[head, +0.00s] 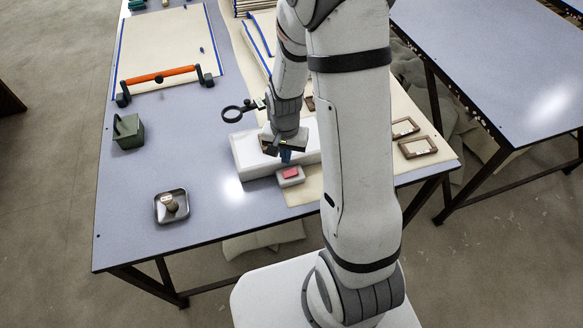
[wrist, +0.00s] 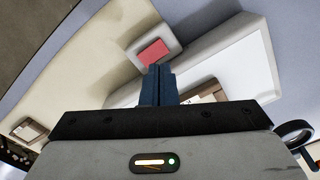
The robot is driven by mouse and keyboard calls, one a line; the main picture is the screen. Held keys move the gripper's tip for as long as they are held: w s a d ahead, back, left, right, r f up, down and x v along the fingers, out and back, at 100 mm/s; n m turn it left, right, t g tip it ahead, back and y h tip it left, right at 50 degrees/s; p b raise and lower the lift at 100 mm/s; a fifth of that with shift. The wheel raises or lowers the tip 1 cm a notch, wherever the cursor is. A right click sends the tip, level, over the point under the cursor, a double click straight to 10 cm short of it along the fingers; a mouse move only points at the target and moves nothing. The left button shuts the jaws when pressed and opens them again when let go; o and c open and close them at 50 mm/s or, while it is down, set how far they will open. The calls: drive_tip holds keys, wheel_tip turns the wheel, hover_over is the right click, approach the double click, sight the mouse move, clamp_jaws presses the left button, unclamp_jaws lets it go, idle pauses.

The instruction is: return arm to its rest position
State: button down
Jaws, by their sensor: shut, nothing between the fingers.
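My gripper (head: 286,156) is shut and empty, with its dark blue fingers pointing down over the near part of the table. In the wrist view the closed fingers (wrist: 158,84) sit side by side in the middle. Just beyond their tips is a small grey block with a red top (wrist: 153,52); it also shows in the head view (head: 291,174). I cannot tell whether the fingertips touch anything. A white flat-topped block (head: 247,156) lies beneath and behind the gripper. My arm hides part of the table to the right.
A metal tray with a knobbed tool (head: 172,207), a green box (head: 128,131) and an orange-handled bar (head: 160,75) lie on the blue-grey table (head: 120,215). A magnifier (head: 232,114) stands near the gripper. Small wooden frames (head: 417,147) lie at right. A second table (head: 500,70) stands beyond.

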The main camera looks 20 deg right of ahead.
drive_tip(key=shift+r, duration=0.55)
drive_tip(key=s+r+n+t, duration=0.1)
drive_tip(key=s+r+n, duration=0.2)
drive_tip(key=s+r, duration=0.4)
drive_tip(key=s+r+n+t, duration=0.1)
drive_tip(key=s+r+n, duration=0.2)
drive_tip(key=s+r, duration=0.4)
wheel_tip(320, 180, up, 8)
drive_tip(key=shift+d+r+t, duration=0.1)
drive_tip(key=shift+d+t, duration=0.1)
drive_tip(key=shift+t, duration=0.2)
drive_tip(key=shift+s, duration=0.1)
